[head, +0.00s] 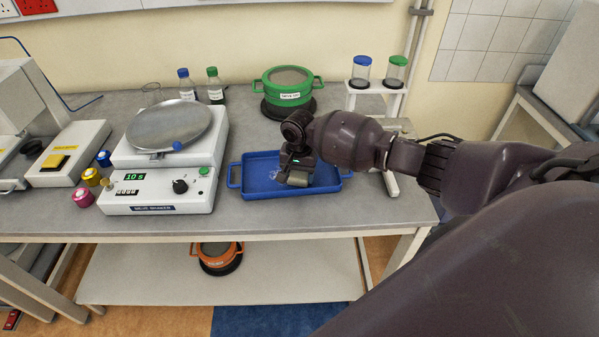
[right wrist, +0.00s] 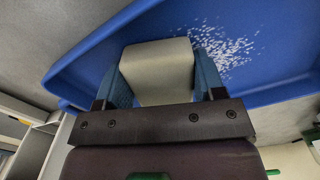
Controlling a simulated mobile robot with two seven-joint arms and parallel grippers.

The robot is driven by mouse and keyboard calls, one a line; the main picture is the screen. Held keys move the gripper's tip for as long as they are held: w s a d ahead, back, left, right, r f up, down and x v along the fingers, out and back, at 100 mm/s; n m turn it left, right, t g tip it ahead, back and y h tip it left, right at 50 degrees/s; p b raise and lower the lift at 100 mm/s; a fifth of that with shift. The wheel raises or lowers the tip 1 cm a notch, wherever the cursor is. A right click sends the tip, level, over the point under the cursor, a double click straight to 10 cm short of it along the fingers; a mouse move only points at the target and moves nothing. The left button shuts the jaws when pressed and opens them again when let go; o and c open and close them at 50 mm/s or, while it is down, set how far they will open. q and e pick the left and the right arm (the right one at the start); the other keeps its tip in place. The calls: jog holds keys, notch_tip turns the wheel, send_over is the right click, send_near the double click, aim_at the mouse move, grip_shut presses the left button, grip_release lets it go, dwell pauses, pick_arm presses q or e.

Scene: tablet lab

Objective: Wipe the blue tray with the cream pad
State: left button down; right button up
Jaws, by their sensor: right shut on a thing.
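The blue tray (head: 258,187) lies on the grey bench right of the sieve shaker. White grains (right wrist: 225,50) are scattered on the tray floor in the right wrist view. My right gripper (head: 294,172) is over the tray and shut on the cream pad (right wrist: 157,70), which sits between its two blue fingers. The pad also shows in the head view (head: 299,178), low over the tray. I cannot tell whether the pad touches the tray floor. My left gripper is not in view.
The sieve shaker (head: 150,200) stands close to the tray's left. A green sieve (head: 288,91) is behind the tray, and a white stand with two jars (head: 377,98) is behind right. The bench's front edge is near the tray.

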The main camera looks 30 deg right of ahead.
jog(key=shift+w+a+f, duration=0.1)
jog(key=shift+w+a, duration=0.3)
jog(key=shift+a, duration=0.4)
jog(key=shift+w+a+f, duration=0.1)
jog(key=shift+w+a, duration=0.25)
jog(key=shift+a, duration=0.45)
jog(key=shift+w+a+r, duration=0.1)
jog(key=shift+w+a, duration=0.15)
jog(key=shift+a, duration=0.25)
jog(key=shift+w+a, duration=0.25)
jog(key=shift+a, duration=0.25)
jog(key=shift+w+a+r, duration=0.1)
jog(key=shift+s+d, duration=0.45)
jog(key=shift+d, duration=0.5)
jog(key=shift+s+d, duration=0.5)
jog(key=shift+d, duration=0.45)
jog(key=shift+s+d, duration=0.45)
jog(key=shift+d, duration=0.5)
jog(key=shift+r, duration=3)
jog(key=shift+r, duration=0.1)
